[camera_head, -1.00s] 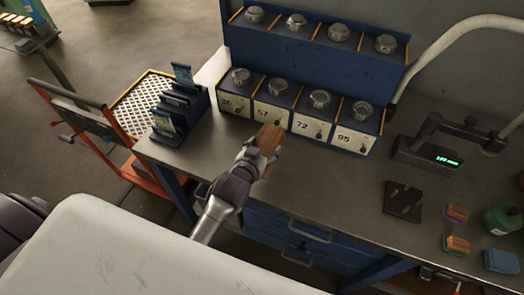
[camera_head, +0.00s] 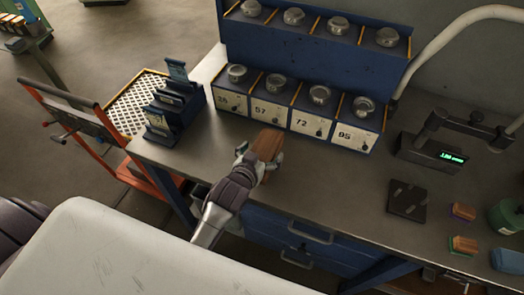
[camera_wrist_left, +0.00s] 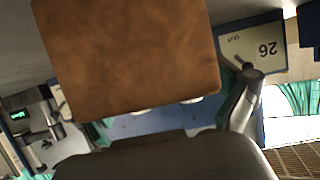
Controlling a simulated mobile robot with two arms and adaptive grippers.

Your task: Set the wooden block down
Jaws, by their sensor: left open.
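The wooden block (camera_head: 268,145) is a reddish-brown block near the front-left part of the steel workbench (camera_head: 330,185), in front of the numbered bins. My left gripper (camera_head: 259,160) is at its near side, with the fingers open around the block. In the left wrist view the block (camera_wrist_left: 130,55) fills the upper middle, and a finger (camera_wrist_left: 242,98) shows to its right with a small gap. The block's underside is hidden, so I cannot tell for sure whether it rests fully on the bench. My right gripper is not in view.
Blue numbered bins (camera_head: 300,115) with round metal knobs stand behind the block. A blue rack (camera_head: 180,110) is to the left. A dark plate (camera_head: 407,200), a gauge with a green display (camera_head: 432,150) and small brushes (camera_head: 463,245) are to the right. Bench between is clear.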

